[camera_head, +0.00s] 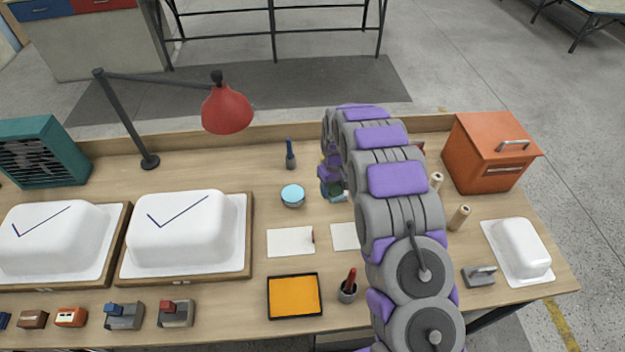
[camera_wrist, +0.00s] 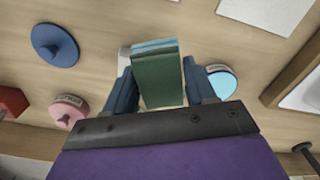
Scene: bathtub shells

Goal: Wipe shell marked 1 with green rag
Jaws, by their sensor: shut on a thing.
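My gripper (camera_wrist: 158,72) is shut on a green folded rag (camera_wrist: 160,85), with a lighter teal layer at its far end. In the head view my gripper (camera_head: 333,186) is over the back middle of the table, partly hidden by my arm. Two large white shells stand on wooden-edged boards at the left: a left one (camera_head: 55,242) and a right one (camera_head: 188,232). Each bears a dark tick-like line on top; I cannot read a 1 on either. A smaller white shell (camera_head: 522,248) lies at the far right with no visible mark. My gripper is apart from all of them.
A red lamp (camera_head: 228,108) overhangs the back. A light-blue round tin (camera_head: 292,195), an orange tray (camera_head: 294,296) and a cup with a red-handled tool (camera_head: 348,290) stand mid-table. An orange box (camera_head: 490,152) is at the back right. Several small blocks line the front left.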

